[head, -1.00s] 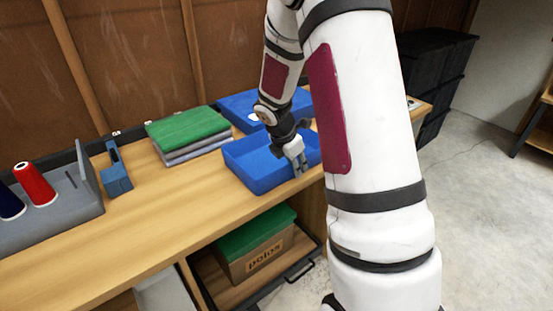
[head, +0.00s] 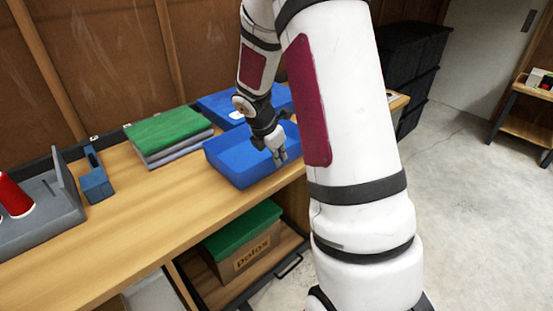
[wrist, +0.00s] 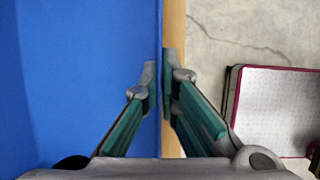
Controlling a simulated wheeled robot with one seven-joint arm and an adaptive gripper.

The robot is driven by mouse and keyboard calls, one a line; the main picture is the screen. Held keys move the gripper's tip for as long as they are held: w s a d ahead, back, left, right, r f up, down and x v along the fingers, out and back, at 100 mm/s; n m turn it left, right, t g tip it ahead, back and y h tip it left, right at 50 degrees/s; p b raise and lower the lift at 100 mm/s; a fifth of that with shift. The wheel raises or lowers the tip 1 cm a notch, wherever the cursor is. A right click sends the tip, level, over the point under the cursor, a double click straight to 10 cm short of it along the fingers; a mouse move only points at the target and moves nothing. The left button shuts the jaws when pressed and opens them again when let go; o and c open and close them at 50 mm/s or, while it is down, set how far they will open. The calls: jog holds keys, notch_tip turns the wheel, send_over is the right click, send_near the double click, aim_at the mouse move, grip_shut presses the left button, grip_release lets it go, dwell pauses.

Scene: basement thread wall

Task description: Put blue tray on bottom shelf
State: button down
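The open, empty-looking blue tray (head: 228,168) sits on the wooden bench near its front edge. My gripper (head: 281,157) reaches down at the tray's front right wall. In the wrist view my gripper (wrist: 160,80) has its fingers close together with the tray's wall between them, one inside and one outside. The tray's blue floor (wrist: 75,80) fills the left of that view. A wooden shelf rack (head: 525,130) stands at the far right, with a low board visible and part of it cut off.
A second blue tray (head: 213,103) lies behind, beside a green-topped cloth stack (head: 168,130). A blue tool (head: 96,182) and grey thread holder (head: 45,215) are at left. A polos box (head: 243,243) sits beneath the bench. Black crates (head: 415,60) stand behind. Floor at right is clear.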

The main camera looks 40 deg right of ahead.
jog(key=shift+s+a+r, duration=0.1)
jog(key=shift+s+r, duration=0.05)
jog(key=shift+r, duration=0.4)
jog(key=shift+s+a+r, duration=0.1)
jog(key=shift+r, duration=0.45)
jog(key=s+a, duration=0.3)
jog(key=s, duration=0.3)
jog(key=s+a+r, duration=0.1)
jog(key=s+a, duration=0.3)
jog(key=s, duration=0.3)
jog(key=shift+s+a, duration=0.25)
jog(key=shift+a, duration=0.05)
